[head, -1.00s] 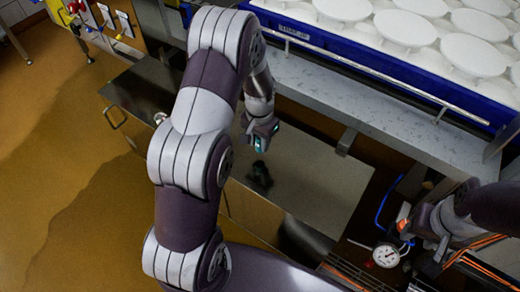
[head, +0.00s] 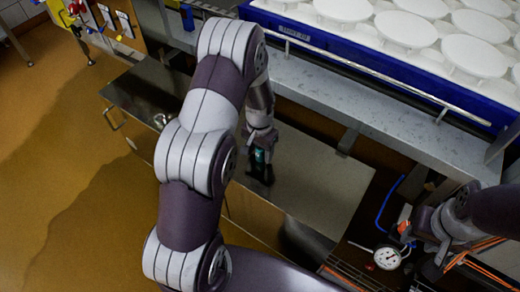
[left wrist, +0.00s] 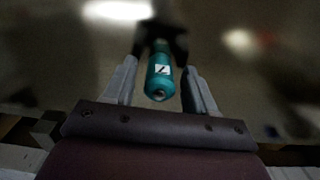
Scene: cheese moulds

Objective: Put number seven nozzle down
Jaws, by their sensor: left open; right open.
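The number seven nozzle (left wrist: 160,78) is a teal cylinder with a white label bearing a black 7. It also shows as a small teal patch in the head view (head: 260,155), low over the steel counter (head: 315,185). My left gripper (head: 262,153) is at it, pointing down. In the left wrist view its open fingers (left wrist: 160,70) stand either side of the nozzle, with a gap visible on both sides. A dark forked shape (left wrist: 152,42) lies at the nozzle's far end; I cannot tell whether it is a holder or a reflection. My right gripper (head: 418,228) is at the right.
A dial gauge (head: 387,257) and a blue tube (head: 389,203) are near my right gripper. A grey ledge (head: 340,105) with a metal rail and a blue crate (head: 390,72) of white moulds rise behind the counter. The counter's right part is clear.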

